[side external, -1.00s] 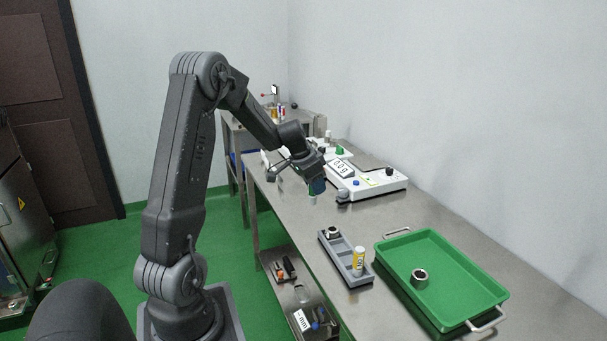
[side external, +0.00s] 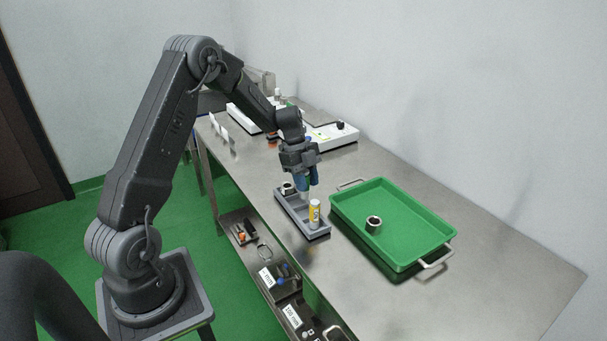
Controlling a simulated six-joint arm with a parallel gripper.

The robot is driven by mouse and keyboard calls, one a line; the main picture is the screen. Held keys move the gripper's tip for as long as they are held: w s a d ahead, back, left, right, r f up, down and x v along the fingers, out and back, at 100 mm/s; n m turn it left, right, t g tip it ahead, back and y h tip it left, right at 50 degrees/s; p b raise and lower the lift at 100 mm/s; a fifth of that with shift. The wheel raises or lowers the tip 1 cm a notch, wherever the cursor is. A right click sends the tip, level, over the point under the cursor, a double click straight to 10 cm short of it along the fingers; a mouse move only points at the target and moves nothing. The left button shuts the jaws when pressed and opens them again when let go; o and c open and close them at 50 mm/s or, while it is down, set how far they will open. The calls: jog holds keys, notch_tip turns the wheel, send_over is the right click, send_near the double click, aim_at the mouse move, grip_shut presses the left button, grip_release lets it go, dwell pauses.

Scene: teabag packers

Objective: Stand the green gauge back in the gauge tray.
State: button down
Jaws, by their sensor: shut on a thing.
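My gripper (side external: 309,182) is shut on the green gauge (side external: 306,192), which hangs roughly upright. Only a small pale green lower part of it shows below the fingers. The grey gauge tray (side external: 318,236) lies on the steel bench, long and narrow. My gripper is over its middle, between a dark-and-silver ring-like piece (side external: 288,188) at the far end and a yellow-and-white gauge (side external: 315,213) standing at the near end. I cannot tell whether the green gauge's lower end touches the tray.
A green tray (side external: 420,222) with a metal ring (side external: 373,224) in it stands right of the gauge tray. A white instrument (side external: 333,136) stands behind my gripper. The bench front right is clear. A lower shelf (side external: 240,225) holds tools and labelled bins.

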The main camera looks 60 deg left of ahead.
jog(key=shift+f, duration=2.7)
jog(key=shift+f, duration=0.6)
jog(key=c, duration=0.8)
grip_release()
jog(key=shift+o, duration=0.2)
jog(key=w+v, duration=0.1)
jog(key=v, duration=1.2)
notch_tip(320, 180, up, 9)
jog(key=n+y, duration=0.2)
jog(key=n, duration=0.2)
send_over(306, 196)
jog(key=s+d, duration=0.3)
jog(key=s+d+r+n+t+y, duration=0.1)
jog(key=s+d+r+n+t, duration=0.1)
jog(key=s+d+n, duration=0.4)
jog(key=s+d+r+n+t+y, duration=0.1)
jog(key=s+d+r+n+t, duration=0.2)
jog(key=s+d+n, duration=0.3)
jog(key=s+d+r, duration=0.1)
jog(key=s+d, duration=0.3)
jog(key=s, duration=0.4)
jog(key=shift+y, duration=0.3)
